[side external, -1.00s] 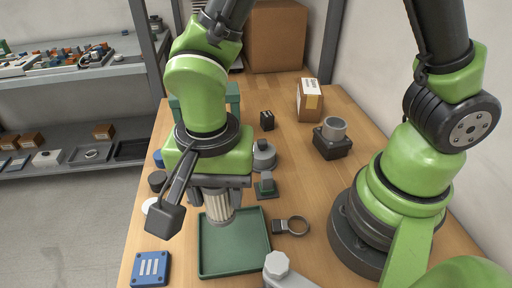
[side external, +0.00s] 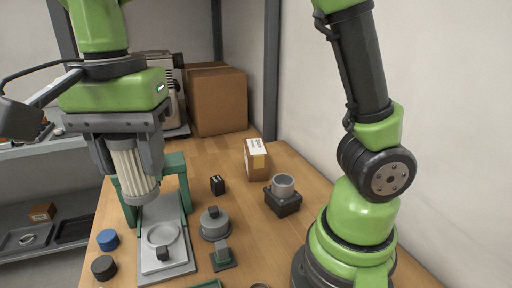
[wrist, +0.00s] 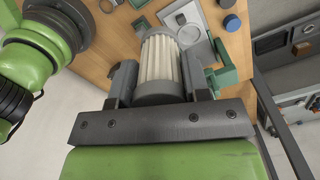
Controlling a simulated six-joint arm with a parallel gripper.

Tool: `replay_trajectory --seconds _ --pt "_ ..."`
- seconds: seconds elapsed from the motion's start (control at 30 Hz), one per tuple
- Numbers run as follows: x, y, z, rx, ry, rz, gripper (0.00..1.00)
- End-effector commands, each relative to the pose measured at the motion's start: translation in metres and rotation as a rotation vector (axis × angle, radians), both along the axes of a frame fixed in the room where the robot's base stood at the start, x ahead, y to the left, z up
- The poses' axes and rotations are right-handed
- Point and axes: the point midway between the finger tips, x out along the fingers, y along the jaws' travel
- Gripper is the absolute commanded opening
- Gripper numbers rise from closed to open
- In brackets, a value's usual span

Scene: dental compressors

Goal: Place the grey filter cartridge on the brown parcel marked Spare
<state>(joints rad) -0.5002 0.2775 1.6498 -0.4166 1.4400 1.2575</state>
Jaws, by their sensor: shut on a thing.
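My gripper (side external: 130,158) is shut on the grey filter cartridge (side external: 132,172), a pale ribbed cylinder with grey end caps. It holds the cartridge upright in the air, in front of the green stand at the left of the side view. In the wrist view the cartridge (wrist: 160,62) sits between the two jaws (wrist: 160,84). The brown parcel (side external: 257,163) stands on the table right of centre, well to the right of my gripper.
A grey plate with a ring (side external: 166,265) lies below the cartridge, by the green stand (side external: 176,166). A large carton (side external: 218,105) stands behind.

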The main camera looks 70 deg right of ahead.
Motion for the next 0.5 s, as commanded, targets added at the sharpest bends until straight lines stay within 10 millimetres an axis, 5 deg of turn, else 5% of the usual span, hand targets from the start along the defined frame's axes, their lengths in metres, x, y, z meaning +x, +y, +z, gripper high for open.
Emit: replay_trajectory --seconds 0.27,0.5 --pt "0.065 -0.095 0.003 -0.003 0.001 -0.321 0.17" --pt "0.090 -0.224 0.002 -0.005 0.002 -0.663 0.17"
